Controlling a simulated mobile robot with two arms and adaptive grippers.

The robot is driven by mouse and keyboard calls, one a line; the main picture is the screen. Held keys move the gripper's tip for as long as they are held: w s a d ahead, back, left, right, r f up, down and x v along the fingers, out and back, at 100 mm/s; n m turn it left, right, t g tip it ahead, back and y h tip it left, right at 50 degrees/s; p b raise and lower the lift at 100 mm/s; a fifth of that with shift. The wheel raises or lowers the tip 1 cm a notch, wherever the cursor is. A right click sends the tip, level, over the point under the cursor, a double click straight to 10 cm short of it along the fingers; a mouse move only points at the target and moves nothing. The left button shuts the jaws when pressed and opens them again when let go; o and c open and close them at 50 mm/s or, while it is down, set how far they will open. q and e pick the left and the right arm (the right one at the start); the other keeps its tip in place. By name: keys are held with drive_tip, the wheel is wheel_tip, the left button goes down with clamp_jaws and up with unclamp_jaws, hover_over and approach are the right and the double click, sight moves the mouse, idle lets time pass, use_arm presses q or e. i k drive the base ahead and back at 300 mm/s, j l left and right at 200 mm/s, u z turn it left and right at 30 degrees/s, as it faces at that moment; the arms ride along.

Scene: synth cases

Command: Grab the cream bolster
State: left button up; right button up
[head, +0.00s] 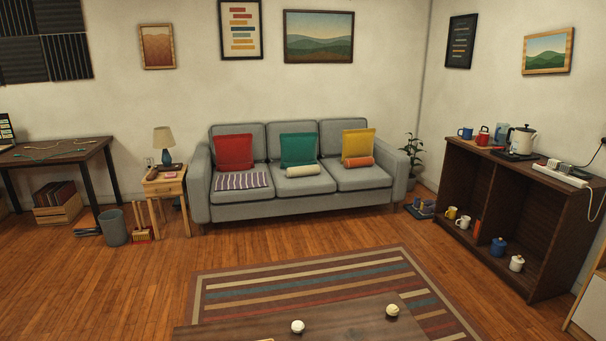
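The cream bolster (303,171) lies on the middle seat of the grey sofa (232,198), in front of the green cushion (298,149). It is a short pale roll lying on its side. An orange bolster (358,162) lies on the right seat, in front of a yellow cushion (358,143). A red cushion (234,152) and a striped folded cloth (242,180) are on the left seat. Neither of my grippers shows in the head view.
A striped rug (290,283) and a low wooden table (350,325) with two small round items lie in front of the sofa. A side table (165,185) stands left of it, a dark shelf (480,190) at right. Bare floor is open at left.

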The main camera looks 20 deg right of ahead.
sight(293, 172)
drive_tip(key=i+j+u, duration=0.2)
drive_tip(key=j+u, duration=0.2)
drive_tip(key=i+j+u, duration=0.35)
drive_tip(key=j, duration=0.25)
drive_tip(key=i+j+u, duration=0.25)
drive_tip(key=j+u, duration=0.15)
drive_tip(key=i+j+u, duration=0.25)
drive_tip(key=i+u, duration=0.15)
drive_tip(key=i+j+z, duration=0.1)
drive_tip(key=i+z, duration=0.2)
drive_tip(key=i+j+z, duration=0.15)
drive_tip(key=i+z, duration=0.2)
drive_tip(key=i+l+z, duration=0.15)
drive_tip(key=i+z, duration=0.65)
drive_tip(key=i, duration=0.15)
drive_tip(key=i+j+z, duration=0.15)
drive_tip(key=i+z, duration=0.2)
drive_tip(key=i, duration=0.15)
drive_tip(key=i+z, duration=0.15)
drive_tip(key=i, duration=0.4)
drive_tip(key=i+z, duration=0.2)
drive_tip(key=i, duration=0.3)
drive_tip(key=i+j+z, duration=0.15)
drive_tip(key=i, duration=0.4)
drive_tip(key=i+j+z, duration=0.15)
drive_tip(key=i, duration=0.35)
